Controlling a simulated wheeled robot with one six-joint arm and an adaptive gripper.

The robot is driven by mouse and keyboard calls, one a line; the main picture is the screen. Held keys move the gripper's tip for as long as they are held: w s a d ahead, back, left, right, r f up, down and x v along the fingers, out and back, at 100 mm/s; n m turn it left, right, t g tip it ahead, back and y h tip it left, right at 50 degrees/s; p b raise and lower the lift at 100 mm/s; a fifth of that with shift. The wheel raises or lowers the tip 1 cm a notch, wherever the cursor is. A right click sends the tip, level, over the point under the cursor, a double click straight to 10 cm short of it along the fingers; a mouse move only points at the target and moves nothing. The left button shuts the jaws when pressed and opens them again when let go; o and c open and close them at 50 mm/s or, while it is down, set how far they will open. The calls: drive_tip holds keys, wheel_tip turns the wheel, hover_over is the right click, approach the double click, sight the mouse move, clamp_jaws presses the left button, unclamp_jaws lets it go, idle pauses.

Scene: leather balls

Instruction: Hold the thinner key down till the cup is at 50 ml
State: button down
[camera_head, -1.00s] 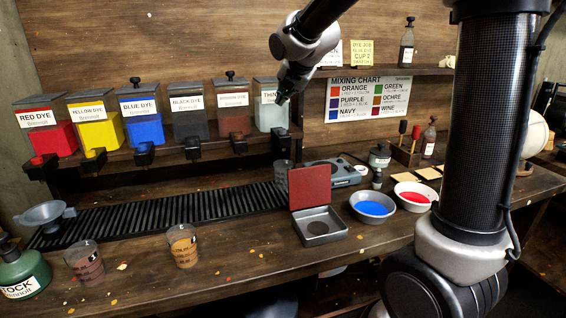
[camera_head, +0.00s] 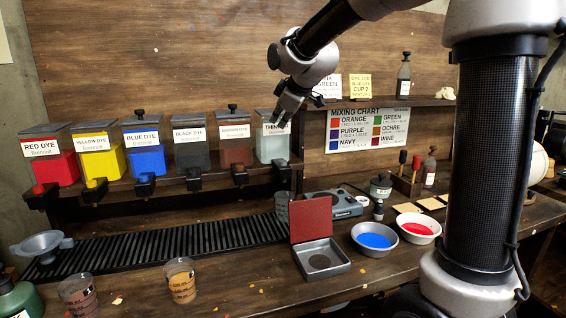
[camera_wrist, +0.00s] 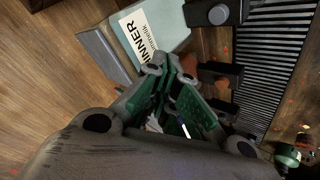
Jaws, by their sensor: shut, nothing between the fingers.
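The thinner tank (camera_head: 272,146), pale grey with a white label, is the rightmost in the row of tanks. Its dark key (camera_head: 282,173) is at the tank's lower front. A clear cup (camera_head: 282,207) stands below it, partly behind the red lid; I cannot read its level. My gripper (camera_head: 276,122) is shut and empty, in front of the tank's label and above the key in the head view. In the wrist view the shut fingertips (camera_wrist: 168,72) are just below the labelled thinner tank (camera_wrist: 176,28). A black tap part (camera_wrist: 220,75) shows to their right.
Red, yellow, blue, black and maroon dye tanks (camera_head: 235,145) line the shelf to the left. A slatted black rack (camera_head: 180,243) lies below. A tin with a raised red lid (camera_head: 312,218), bowls of blue (camera_head: 374,238) and red dye, and two filled cups (camera_head: 180,281) stand on the bench.

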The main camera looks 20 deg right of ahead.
sight(280, 162)
drive_tip(key=shift+f, duration=4.4)
drive_tip(key=shift+f, duration=0.2)
drive_tip(key=shift+f, duration=0.25)
drive_tip(key=shift+f, duration=0.5)
drive_tip(key=shift+r, duration=0.95)
drive_tip(key=shift+r, duration=2.5)
